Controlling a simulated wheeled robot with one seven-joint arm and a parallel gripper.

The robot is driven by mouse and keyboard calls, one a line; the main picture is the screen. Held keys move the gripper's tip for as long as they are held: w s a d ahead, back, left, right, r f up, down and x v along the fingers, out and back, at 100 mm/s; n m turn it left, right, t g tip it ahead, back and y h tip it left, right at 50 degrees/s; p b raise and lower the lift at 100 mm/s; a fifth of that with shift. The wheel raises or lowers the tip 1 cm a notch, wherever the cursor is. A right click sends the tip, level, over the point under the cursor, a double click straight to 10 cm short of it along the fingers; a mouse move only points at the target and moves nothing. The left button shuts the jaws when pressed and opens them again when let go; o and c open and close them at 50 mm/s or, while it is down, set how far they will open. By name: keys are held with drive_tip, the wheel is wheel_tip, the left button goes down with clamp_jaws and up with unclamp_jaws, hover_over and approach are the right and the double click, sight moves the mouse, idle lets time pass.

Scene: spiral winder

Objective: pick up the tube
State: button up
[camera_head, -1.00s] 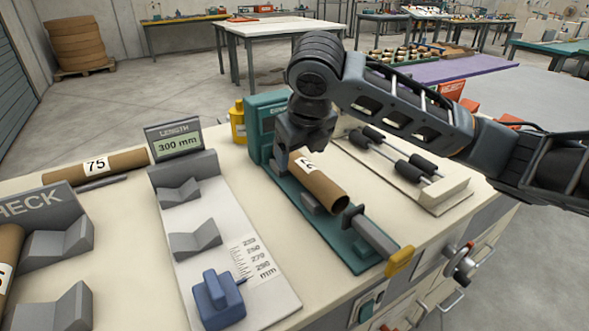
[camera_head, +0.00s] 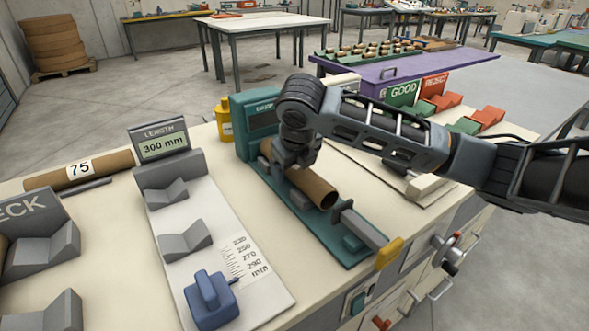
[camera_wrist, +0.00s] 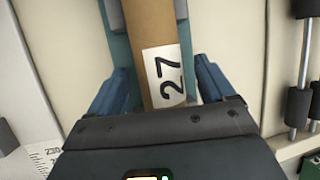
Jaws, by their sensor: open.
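A brown cardboard tube (camera_head: 316,189) lies on the teal fixture (camera_head: 345,252) on the bench, its open end towards me. In the wrist view the tube (camera_wrist: 152,25) runs between the two fingers and bears a white label reading 27. My gripper (camera_head: 296,162) is over the middle of the tube in the head view and hides its label. The blue-grey fingers of my gripper (camera_wrist: 163,85) are open, one on each side of the tube, with a gap visible at least on the left.
Another tube (camera_head: 112,163) marked 75 lies at the left back. A length gauge (camera_head: 168,150) reading 300 mm, with grey V-blocks and a blue stop (camera_head: 212,297), stands left of the fixture. Green and red racks (camera_head: 465,124) are at the right.

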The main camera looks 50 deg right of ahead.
drive_tip(key=shift+c, duration=0.3)
drive_tip(key=c, duration=1.2)
drive_tip(key=shift+r, duration=0.1)
drive_tip(key=shift+s+a+r, duration=0.1)
drive_tip(key=shift+s+r, duration=0.25)
drive_tip(key=shift+s, duration=0.05)
wheel_tip(320, 180, up, 6)
drive_tip(key=shift+s+r+b, duration=0.1)
drive_tip(key=shift+r+b, duration=0.1)
drive_tip(key=shift+b, duration=0.1)
drive_tip(key=s+a, duration=0.1)
drive_tip(key=s, duration=0.4)
drive_tip(key=s+a, duration=0.2)
drive_tip(key=s, duration=0.3)
drive_tip(key=s+a+p, duration=0.1)
drive_tip(key=s, duration=0.4)
drive_tip(key=shift+s+a+r, duration=0.25)
drive_tip(key=shift+a, duration=0.05)
drive_tip(key=p, duration=0.1)
drive_tip(key=s+p, duration=0.1)
drive_tip(key=p, duration=0.1)
drive_tip(key=shift+s+d+f, duration=0.1)
drive_tip(key=shift+s+f, duration=0.1)
drive_tip(key=shift+s, duration=0.1)
drive_tip(key=s+p, duration=0.1)
drive_tip(key=p, duration=0.3)
drive_tip(key=shift+a+f, duration=0.1)
drive_tip(key=shift+a, duration=0.3)
